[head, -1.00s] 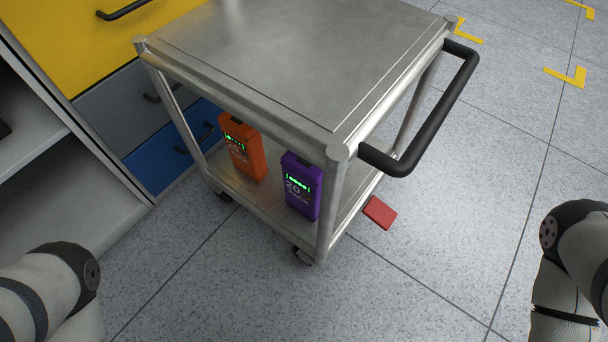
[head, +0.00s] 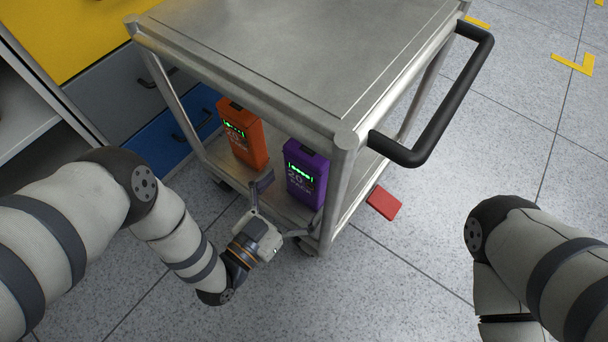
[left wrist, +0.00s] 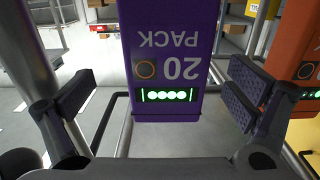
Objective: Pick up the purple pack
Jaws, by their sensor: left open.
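The purple pack (head: 305,174) stands upright on the lower shelf of the metal cart, near its front corner post. In the left wrist view the purple pack (left wrist: 168,50) appears upside down, with a lit green display, and fills the space ahead between the fingers. My left gripper (head: 280,208) is open just in front of the pack, low at the shelf's edge. In the left wrist view its fingers (left wrist: 160,98) are spread on either side of the pack, with visible gaps. My right arm shows at the right, but its gripper is out of view.
An orange pack (head: 243,134) stands left of the purple one, close to a left finger. The cart's top shelf (head: 270,50) overhangs both, and a corner post (head: 338,195) stands right of the purple pack. A red piece (head: 384,202) sits low beside the cart.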

